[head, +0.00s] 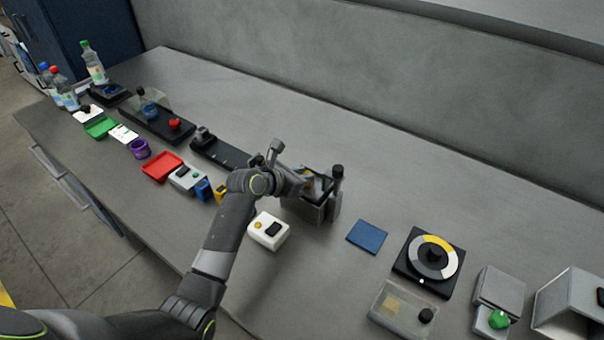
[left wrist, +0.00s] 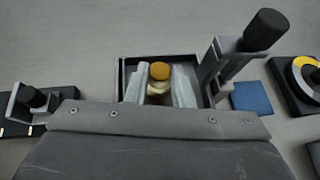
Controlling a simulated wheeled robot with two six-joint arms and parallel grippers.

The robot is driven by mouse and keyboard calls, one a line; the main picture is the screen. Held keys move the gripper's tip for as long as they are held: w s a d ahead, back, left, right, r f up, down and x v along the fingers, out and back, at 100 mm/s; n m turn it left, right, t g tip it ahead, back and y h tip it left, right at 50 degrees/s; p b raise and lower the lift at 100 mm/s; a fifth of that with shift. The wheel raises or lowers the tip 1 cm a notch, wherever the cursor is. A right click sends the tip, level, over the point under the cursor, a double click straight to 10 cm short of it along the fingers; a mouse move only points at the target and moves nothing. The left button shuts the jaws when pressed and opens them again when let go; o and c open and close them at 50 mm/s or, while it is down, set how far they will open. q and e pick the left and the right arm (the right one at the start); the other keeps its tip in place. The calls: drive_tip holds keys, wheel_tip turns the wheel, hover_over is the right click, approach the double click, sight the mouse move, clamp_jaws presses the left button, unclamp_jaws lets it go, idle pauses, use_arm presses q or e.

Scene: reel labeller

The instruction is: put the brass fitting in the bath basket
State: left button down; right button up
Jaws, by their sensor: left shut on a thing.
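The brass fitting (left wrist: 160,72) shows its round golden top in the left wrist view, between the two pale fingers of my left gripper (left wrist: 158,88). The gripper is shut on it. The fitting is over or inside the open dark-rimmed bath (left wrist: 126,66); I cannot tell how deep it is. In the head view my left gripper (head: 314,186) reaches over the grey box-shaped bath (head: 305,210), and the fitting is mostly hidden there. The basket itself is not clearly visible. A black-knobbed lever (left wrist: 265,30) stands at the bath's right side. My right gripper is not in view.
A white box (head: 268,231) with a black button stands in front of the bath. A blue mat (head: 367,237) and a dial (head: 433,259) lie to the right. A dark rail (head: 222,154), red tray (head: 161,166) and bottles (head: 92,65) are to the left. The back of the bench is clear.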

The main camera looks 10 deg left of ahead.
use_arm(q)
drive_tip(key=shift+f, duration=0.1)
drive_tip(key=c, duration=1.3)
unclamp_jaws()
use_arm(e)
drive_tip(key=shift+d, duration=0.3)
use_arm(q)
drive_tip(key=shift+o, duration=0.2)
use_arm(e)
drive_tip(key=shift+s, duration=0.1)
use_arm(q)
drive_tip(key=shift+s+r, duration=0.1)
drive_tip(key=shift+r, duration=0.15)
drive_tip(key=v, duration=1.1)
drive_tip(key=shift+s+a, duration=0.25)
drive_tip(key=shift+s, duration=0.05)
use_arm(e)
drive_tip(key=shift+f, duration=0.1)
use_arm(q)
drive_tip(key=shift+r, duration=0.1)
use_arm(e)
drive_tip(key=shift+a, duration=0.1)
